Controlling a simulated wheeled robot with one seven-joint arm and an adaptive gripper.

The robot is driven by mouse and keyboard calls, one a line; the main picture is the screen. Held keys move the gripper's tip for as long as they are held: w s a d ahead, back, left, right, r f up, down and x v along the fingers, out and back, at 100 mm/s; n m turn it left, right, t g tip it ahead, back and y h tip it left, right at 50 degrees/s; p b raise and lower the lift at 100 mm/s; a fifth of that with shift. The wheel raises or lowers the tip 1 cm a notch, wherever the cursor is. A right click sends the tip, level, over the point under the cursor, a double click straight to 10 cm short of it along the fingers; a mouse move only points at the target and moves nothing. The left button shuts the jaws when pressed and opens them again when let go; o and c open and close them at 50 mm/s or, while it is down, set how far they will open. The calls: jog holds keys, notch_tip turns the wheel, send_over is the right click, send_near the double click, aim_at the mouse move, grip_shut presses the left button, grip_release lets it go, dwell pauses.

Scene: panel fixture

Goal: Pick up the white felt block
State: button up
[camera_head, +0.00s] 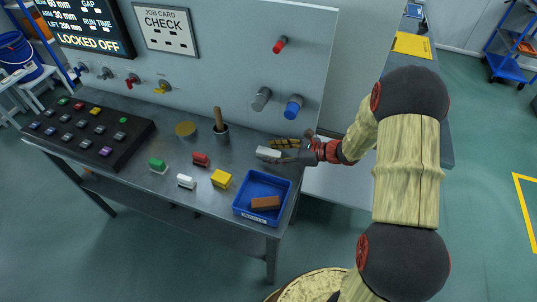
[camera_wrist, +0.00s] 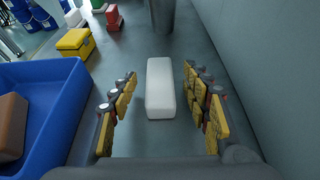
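A plain white oblong block (camera_wrist: 160,88) lies on the grey bench between the two fingers of my gripper (camera_wrist: 160,80) in the wrist view. The fingers are open, with a gap on each side of the block. In the head view this white block (camera_head: 267,154) lies at the fingertips of my gripper (camera_head: 279,149), near the right end of the bench. A second, smaller white block (camera_head: 186,181) stands further left on the bench and also shows in the wrist view (camera_wrist: 73,17). Whether either is felt is hard to tell.
A blue tray (camera_head: 240,207) with a brown block (camera_head: 265,203) stands close by at the front. Yellow (camera_head: 221,179), red (camera_head: 200,159) and green (camera_head: 157,165) blocks lie further left. A dark cup with a wooden handle (camera_head: 218,119) stands behind them. The upright panel (camera_head: 220,60) rises behind the bench.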

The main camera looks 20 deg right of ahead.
jog(key=shift+c, duration=1.1)
jog(key=c, duration=0.7)
jog(key=shift+c, duration=0.6)
jog(key=shift+r, duration=0.1)
